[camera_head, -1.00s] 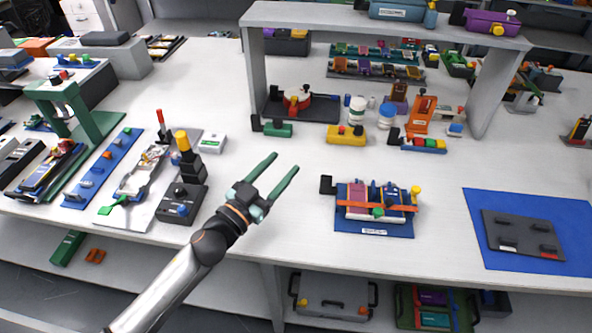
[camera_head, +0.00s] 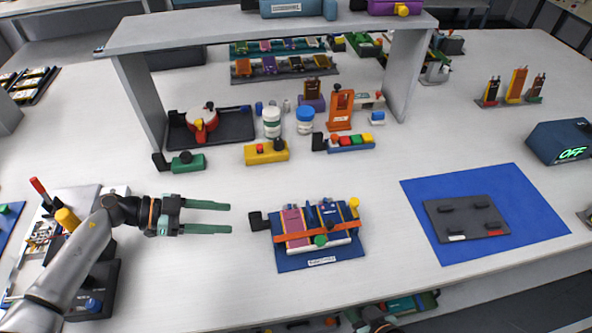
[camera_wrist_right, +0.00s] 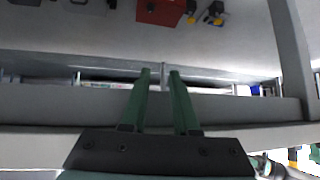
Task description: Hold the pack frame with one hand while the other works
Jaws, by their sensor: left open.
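The pack frame (camera_head: 320,262) is a blue base holding pink and blue cells under an orange strap, with a yellow knob at its right. It sits near the front edge of the table in the head view. My left gripper (camera_head: 229,217) is open and empty to the left of the frame, its green fingers pointing right towards it without touching. My right gripper (camera_wrist_right: 160,72) shows in the right wrist view with its two green fingers apart and nothing between them. The pack frame cannot be made out in that view.
A blue mat (camera_head: 420,205) with a dark grey plate (camera_head: 466,222) lies right of the frame. A grey shelf (camera_head: 250,30) stands behind, with white jars, a yellow block (camera_head: 266,153) and an orange stand (camera_head: 341,108) near it. A box reading OFF (camera_head: 562,142) stands far right.

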